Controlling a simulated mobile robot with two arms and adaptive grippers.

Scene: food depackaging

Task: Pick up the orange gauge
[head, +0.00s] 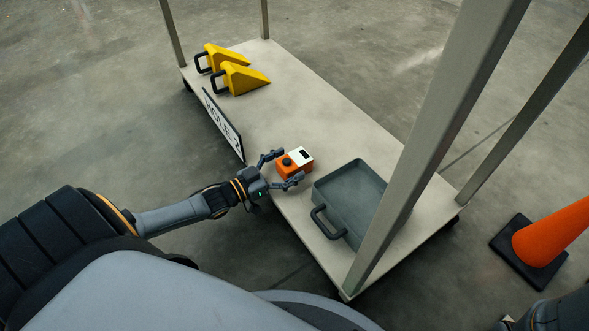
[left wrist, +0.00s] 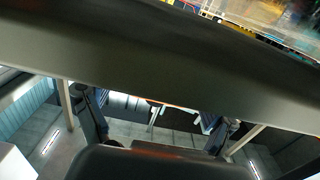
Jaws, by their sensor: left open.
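The orange gauge (head: 305,164) is a small orange box with a white top, a dark window and a black knob. It sits on the cart's grey deck near the left edge. My left gripper (head: 287,167) reaches it from the left, open, with one finger on the far side and one on the near side of the gauge. I cannot tell whether the fingers touch it. In the left wrist view two dark fingers show, and the gauge is not clearly made out there. My right gripper is not in view.
The cart deck (head: 330,115) bears a grey handled tray (head: 357,193) right of the gauge, two yellow wedges (head: 240,78) at the back left and a lettered plate (head: 223,125) along its left edge. Posts (head: 440,130) rise at the cart's corners. An orange cone (head: 548,240) stands right.

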